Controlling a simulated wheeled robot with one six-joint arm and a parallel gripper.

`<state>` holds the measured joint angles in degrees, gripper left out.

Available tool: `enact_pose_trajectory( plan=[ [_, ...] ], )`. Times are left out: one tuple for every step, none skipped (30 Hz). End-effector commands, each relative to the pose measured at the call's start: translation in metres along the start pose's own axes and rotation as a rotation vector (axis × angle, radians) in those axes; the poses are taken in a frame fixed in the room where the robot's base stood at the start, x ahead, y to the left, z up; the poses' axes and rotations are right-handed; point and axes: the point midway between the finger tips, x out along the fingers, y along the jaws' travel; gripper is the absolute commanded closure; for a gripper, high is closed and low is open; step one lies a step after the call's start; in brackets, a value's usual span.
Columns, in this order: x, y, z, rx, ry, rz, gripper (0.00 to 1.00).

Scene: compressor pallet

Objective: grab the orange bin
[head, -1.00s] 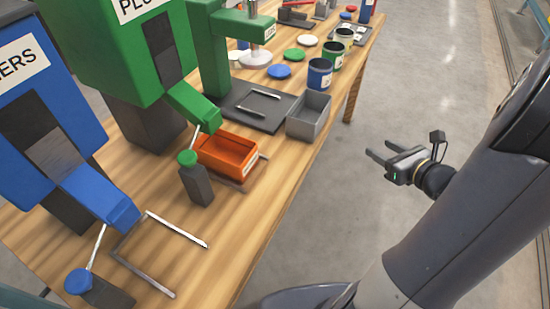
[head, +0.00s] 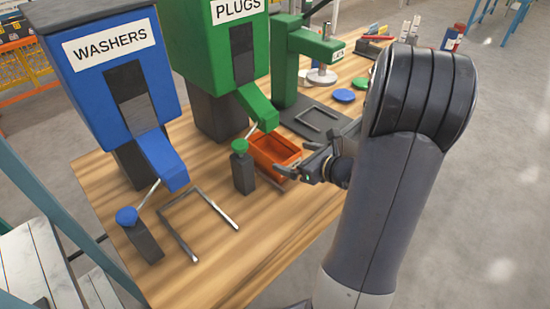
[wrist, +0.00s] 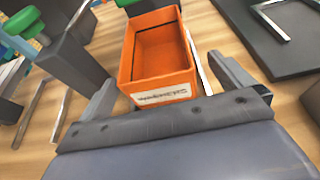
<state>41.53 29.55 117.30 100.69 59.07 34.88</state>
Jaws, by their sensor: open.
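The orange bin (head: 274,152) is an open, empty box on the wooden table, below the chute of the green PLUGS dispenser. In the wrist view the bin (wrist: 160,60) is ahead of my gripper, with its labelled end facing me. My gripper (head: 290,173) is open at the near side of the bin. In the wrist view its two fingers (wrist: 165,92) stand on either side of the bin's near end, with gaps visible. My arm hides part of the table to the right in the head view.
A dark post with a green knob (head: 241,168) stands just left of the bin. The green PLUGS dispenser (head: 205,75) and blue WASHERS dispenser (head: 115,95) stand behind. A metal bracket frame (head: 215,208) lies on the table at front. A dark mat (head: 310,125) lies behind right.

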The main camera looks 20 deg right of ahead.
Motion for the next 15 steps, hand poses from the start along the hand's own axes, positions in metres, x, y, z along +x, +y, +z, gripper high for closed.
enact_pose_trajectory(
  plan=[
    [0.003,0.001,0.0,0.0,0.0,0.001,0.0],
    [0.004,0.001,0.0,0.0,0.0,0.001,0.0],
    [0.006,0.001,0.001,0.0,0.0,0.001,0.0],
    [0.008,0.001,0.001,0.001,-0.001,0.002,0.0],
    [0.011,0.002,0.001,0.001,0.0,0.002,0.0],
    [0.015,0.003,0.002,0.0,0.0,0.004,0.0],
    [0.019,0.004,0.003,0.0,0.0,0.004,0.0],
    [0.023,0.004,0.003,0.0,0.001,0.004,0.0],
    [0.029,0.005,0.005,-0.001,0.0,0.005,0.0],
    [0.033,0.005,0.006,-0.001,-0.001,0.004,0.0],
    [0.037,0.006,0.006,-0.001,0.0,0.005,0.0],
    [0.043,0.006,0.005,0.001,0.0,0.004,0.0],
    [0.047,0.005,0.005,0.001,0.001,0.003,0.0],
    [0.05,0.005,0.005,0.0,0.001,0.003,0.0],
    [0.053,0.005,0.005,0.001,0.0,0.002,0.0]
  ],
)
